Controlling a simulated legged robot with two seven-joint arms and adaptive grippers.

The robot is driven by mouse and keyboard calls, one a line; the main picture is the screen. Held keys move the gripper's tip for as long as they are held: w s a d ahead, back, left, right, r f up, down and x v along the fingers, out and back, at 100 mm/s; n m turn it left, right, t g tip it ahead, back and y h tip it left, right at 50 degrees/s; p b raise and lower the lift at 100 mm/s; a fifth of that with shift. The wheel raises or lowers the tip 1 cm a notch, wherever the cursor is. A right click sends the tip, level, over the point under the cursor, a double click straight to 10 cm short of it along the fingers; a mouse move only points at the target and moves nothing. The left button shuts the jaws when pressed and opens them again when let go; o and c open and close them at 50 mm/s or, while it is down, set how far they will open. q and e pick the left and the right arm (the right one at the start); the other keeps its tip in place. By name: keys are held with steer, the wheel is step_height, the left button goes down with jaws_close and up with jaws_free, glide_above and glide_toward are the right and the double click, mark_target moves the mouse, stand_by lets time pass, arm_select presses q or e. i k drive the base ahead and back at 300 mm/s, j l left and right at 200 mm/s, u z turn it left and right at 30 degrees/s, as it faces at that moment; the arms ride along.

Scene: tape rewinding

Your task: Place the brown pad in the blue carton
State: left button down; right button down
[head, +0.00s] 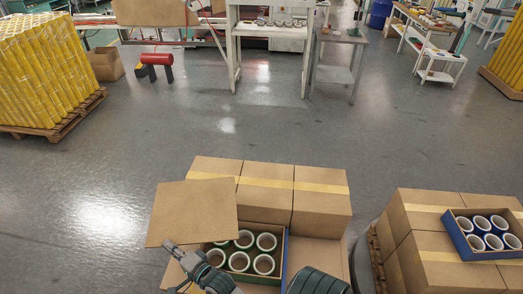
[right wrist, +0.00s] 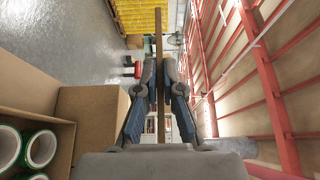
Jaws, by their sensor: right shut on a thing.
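The brown pad (head: 195,212) is a flat square cardboard sheet, held up at the near left of the stacked boxes in the head view. My right gripper (head: 170,247) is shut on its near edge. In the right wrist view the pad (right wrist: 160,75) shows edge-on between the two fingers (right wrist: 160,90). The blue carton (head: 285,262) stands open just right of the pad and holds several green-edged tape rolls (head: 239,261). My arm hides its near left part. Tape rolls also show in the right wrist view (right wrist: 38,149). My left gripper is not in view.
Closed brown boxes (head: 270,188) with yellow tape stand behind the carton. At right, another blue carton (head: 453,234) of tape rolls sits on stacked boxes (head: 420,212). A yellow stack (head: 45,65) stands on a pallet at far left.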

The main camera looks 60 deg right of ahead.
mark_target(492, 239)
steer(key=k+z, duration=0.35)
steer(key=k+l+z, duration=0.1)
steer(key=z, duration=0.3)
steer(key=k+l+z, duration=0.1)
steer(key=z, duration=0.3)
steer(key=l+z, duration=0.25)
steer(key=z, duration=0.2)
steer(key=l+z, duration=0.2)
steer(key=z, duration=0.2)
steer(key=l+z, duration=0.25)
steer(key=z, duration=0.2)
steer(key=i+l, duration=0.1)
steer(key=l, duration=0.4)
steer(key=i+l, duration=0.1)
steer(key=l, duration=0.4)
steer(key=i+l, duration=0.1)
steer(key=l, duration=0.4)
steer(key=i+l, duration=0.1)
steer(key=l, duration=0.45)
steer(key=i+l, duration=0.15)
steer(key=l, duration=0.35)
